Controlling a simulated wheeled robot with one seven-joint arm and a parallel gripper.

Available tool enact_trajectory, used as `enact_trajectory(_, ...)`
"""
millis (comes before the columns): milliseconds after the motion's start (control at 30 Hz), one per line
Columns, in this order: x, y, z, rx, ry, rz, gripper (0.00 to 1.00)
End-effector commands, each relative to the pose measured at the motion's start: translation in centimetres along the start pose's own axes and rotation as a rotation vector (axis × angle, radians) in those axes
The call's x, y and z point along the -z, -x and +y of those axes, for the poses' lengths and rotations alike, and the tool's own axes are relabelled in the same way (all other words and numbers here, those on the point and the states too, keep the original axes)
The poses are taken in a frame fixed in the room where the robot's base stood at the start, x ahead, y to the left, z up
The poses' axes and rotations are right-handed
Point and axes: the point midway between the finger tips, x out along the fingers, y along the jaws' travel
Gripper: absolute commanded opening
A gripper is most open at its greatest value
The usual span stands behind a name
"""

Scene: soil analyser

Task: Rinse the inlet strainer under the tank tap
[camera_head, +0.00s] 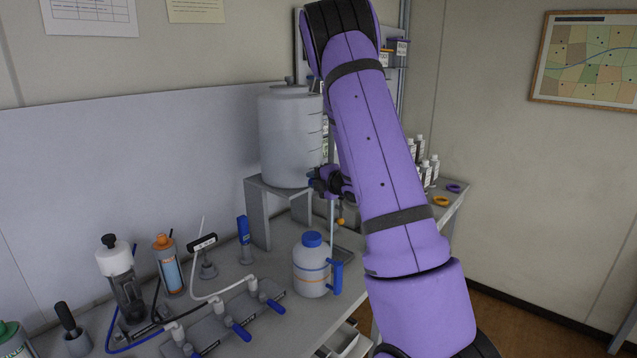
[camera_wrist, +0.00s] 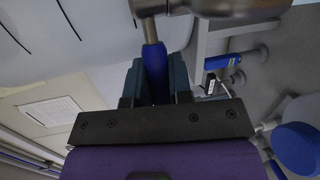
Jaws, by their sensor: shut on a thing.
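The white tank (camera_head: 290,140) stands on a grey stand (camera_head: 262,215) at the back of the bench. My gripper (camera_head: 322,183) is at the tank's lower right side. In the wrist view my gripper (camera_wrist: 157,66) is shut on the blue tap handle (camera_wrist: 155,75), which joins the metal tap (camera_wrist: 215,6). The tap is mostly hidden behind my gripper and arm in the head view. A thin pale blue vertical streak (camera_head: 332,215), which looks like water, shows below the tap. A small orange piece (camera_head: 341,221) is beside it. I cannot make out the inlet strainer for certain.
A blue-capped bottle (camera_head: 311,272) stands in front of the tap area. Blue-handled valves (camera_head: 238,328) with white tubing, an orange-capped cylinder (camera_head: 168,268) and a black-capped filter (camera_head: 120,275) stand to the left.

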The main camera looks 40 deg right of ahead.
Motion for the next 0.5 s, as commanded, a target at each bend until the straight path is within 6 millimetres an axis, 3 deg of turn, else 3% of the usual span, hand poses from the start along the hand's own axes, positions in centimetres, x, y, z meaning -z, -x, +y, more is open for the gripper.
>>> enact_trajectory(500,-1.5,1.9,-0.5,-0.031,0.075,0.407,0.0)
